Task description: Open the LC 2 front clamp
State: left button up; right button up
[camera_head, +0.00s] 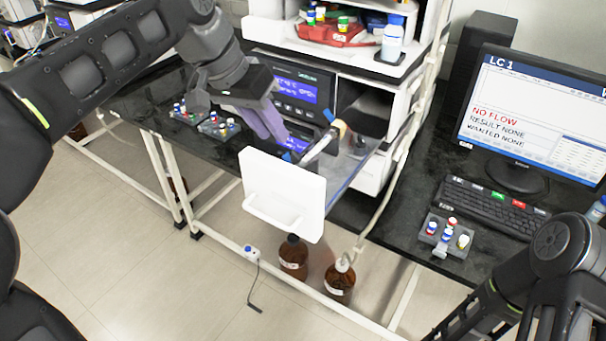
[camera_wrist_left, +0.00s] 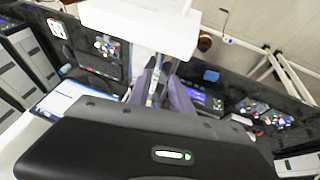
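A white drawer front (camera_head: 285,195) with a handle is pulled out from the instrument stack, and it shows at the top of the left wrist view (camera_wrist_left: 140,25). Behind it, a pale column (camera_head: 322,146) lies tilted over the drawer. A small blue part (camera_head: 290,157) sits at the column's front end, probably the front clamp; another blue part (camera_head: 329,114) is near its back end. No LC 2 label is readable. My left gripper (camera_head: 279,132) has purple fingers just left of the column; they look apart, with the column between or beyond them in the wrist view. My right gripper is out of view.
A monitor (camera_head: 540,110) reading LC 1 and a keyboard (camera_head: 492,205) stand at right. Vial racks (camera_head: 218,126) (camera_head: 448,235) sit on the dark bench. Brown bottles (camera_head: 293,257) stand below the drawer. A bottle (camera_head: 392,42) stands on top of the stack.

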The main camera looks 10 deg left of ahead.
pick_arm(q)
jog(key=shift+w, duration=0.15)
jog(key=shift+f, duration=0.15)
jog(key=x, duration=0.7)
jog(key=shift+d+f, duration=0.15)
jog(key=shift+f, duration=0.1)
grip_shut()
dwell(1.3)
